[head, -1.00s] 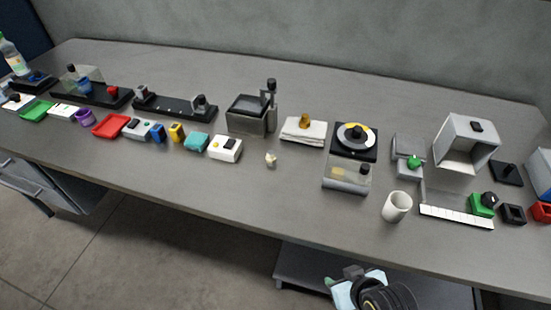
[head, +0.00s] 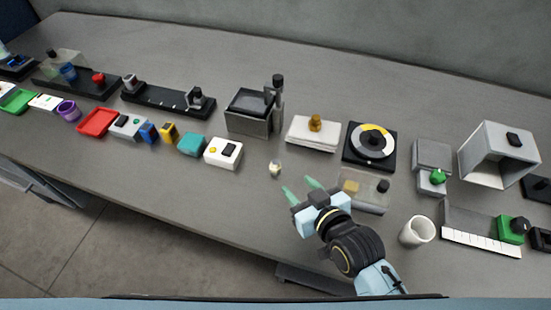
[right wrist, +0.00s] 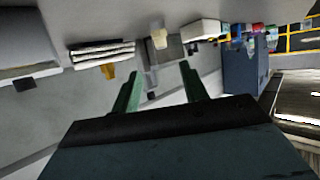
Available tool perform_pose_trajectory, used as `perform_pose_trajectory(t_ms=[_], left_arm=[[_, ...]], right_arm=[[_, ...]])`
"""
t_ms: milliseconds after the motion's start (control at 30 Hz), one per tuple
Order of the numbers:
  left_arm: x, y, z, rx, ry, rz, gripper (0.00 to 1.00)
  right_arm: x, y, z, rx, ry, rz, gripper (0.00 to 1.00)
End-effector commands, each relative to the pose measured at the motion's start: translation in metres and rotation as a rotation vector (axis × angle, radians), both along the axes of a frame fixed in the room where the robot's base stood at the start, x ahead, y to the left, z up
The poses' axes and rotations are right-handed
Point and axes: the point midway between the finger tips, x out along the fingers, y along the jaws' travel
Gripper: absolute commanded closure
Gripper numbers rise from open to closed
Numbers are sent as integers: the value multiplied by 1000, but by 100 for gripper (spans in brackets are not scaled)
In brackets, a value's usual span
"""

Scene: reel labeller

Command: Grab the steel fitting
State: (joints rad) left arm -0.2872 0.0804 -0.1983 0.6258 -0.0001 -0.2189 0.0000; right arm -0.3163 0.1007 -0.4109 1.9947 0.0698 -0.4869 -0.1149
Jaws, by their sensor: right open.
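A small pale piece (head: 275,168), which looks like the steel fitting, stands alone on the grey bench in front of the black-topped box. It also shows in the right wrist view (right wrist: 158,39), beyond the fingertips. It is too small to make out its material. My right gripper (head: 300,187) is open and empty, with green fingers pointing toward the fitting from its lower right, a short gap away. In the right wrist view the two fingers (right wrist: 160,72) are spread apart with nothing between them. My left gripper is not in view.
A clear-covered unit (head: 362,192) stands just right of my right gripper, and a white cup (head: 417,231) is further right. A white box with a black switch (head: 223,152) is left of the fitting. A white pad stack (head: 312,136) lies behind. The bench in front is clear.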

Motion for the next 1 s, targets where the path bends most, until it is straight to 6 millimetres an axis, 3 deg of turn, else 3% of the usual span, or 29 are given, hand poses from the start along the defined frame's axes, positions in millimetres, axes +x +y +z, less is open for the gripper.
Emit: perform_pose_trajectory(t_ms=[100,267,467,633,800,1000], left_arm=[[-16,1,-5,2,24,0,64],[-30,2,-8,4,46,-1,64],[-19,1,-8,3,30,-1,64],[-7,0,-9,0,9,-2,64],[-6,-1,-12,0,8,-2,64],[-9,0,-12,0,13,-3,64]], right_arm=[[22,11,-10,2,1,-1,56],[42,21,-20,0,1,0,56],[52,27,-23,0,1,0,56],[74,38,-28,1,2,-1,56],[90,45,-37,-1,3,0,56],[93,47,-38,-2,3,-1,56]])
